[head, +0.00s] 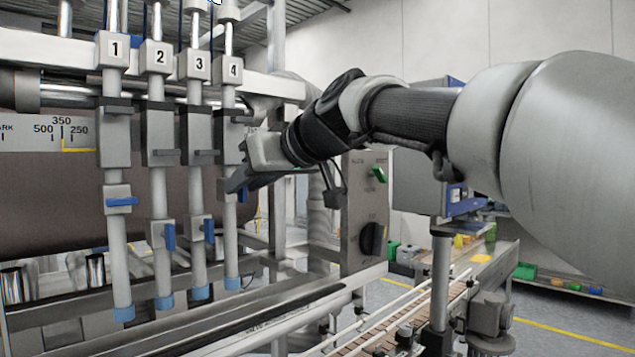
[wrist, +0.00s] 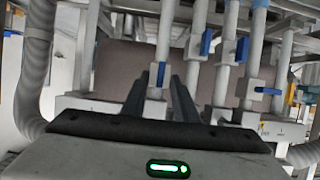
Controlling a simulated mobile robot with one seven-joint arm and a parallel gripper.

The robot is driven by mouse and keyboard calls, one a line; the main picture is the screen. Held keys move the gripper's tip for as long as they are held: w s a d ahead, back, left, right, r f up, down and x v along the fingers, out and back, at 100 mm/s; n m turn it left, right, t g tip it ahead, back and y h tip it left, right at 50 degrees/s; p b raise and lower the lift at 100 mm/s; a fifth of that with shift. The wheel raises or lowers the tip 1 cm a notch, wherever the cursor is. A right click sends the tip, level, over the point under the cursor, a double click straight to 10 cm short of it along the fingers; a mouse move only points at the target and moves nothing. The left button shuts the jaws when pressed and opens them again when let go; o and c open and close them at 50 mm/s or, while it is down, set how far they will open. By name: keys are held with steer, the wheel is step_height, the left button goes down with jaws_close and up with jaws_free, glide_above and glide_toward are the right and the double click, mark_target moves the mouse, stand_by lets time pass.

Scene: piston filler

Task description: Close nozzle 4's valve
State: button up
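Nozzle 4 (head: 229,215) is the rightmost of the numbered upright pipes in the head view. My gripper (head: 232,184) is in front of it at valve height and hides most of its valve. In the wrist view, nozzle 4's blue valve handle (wrist: 161,74) points along the pipe. It shows between the two dark fingertips of my gripper (wrist: 162,80). The fingers are spread, with a gap on either side of the handle, and hold nothing. I cannot tell how deep the handle sits between them.
Nozzle 3's handle (head: 209,231) and nozzle 2's handle (head: 170,237) stand vertical close by on the left. Nozzle 1's handle (head: 122,201) lies crosswise. A control panel with a dark knob (head: 373,239) is at right, above a conveyor (head: 395,325). A grey hose (wrist: 38,70) runs close in the wrist view.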

jaws_close()
steer(key=shift+w+d, duration=0.1)
steer(key=m+g+y+b, duration=0.1)
steer(key=m+y, duration=0.1)
steer(key=m, duration=0.2)
steer(key=f+m+g+y+b, duration=0.1)
steer(key=m+y+b, duration=0.1)
steer(key=m, duration=0.3)
steer(key=w+d+f+m+g+y+b, duration=0.1)
steer(key=m+y+b, duration=0.1)
steer(key=m, duration=0.2)
steer(key=shift+w+y, duration=0.1)
steer(key=shift+y, duration=0.3)
steer(key=shift+m, duration=0.4)
stand_by(0.4)
steer(key=shift+o, duration=0.3)
jaws_free()
steer(key=shift+r, duration=0.1)
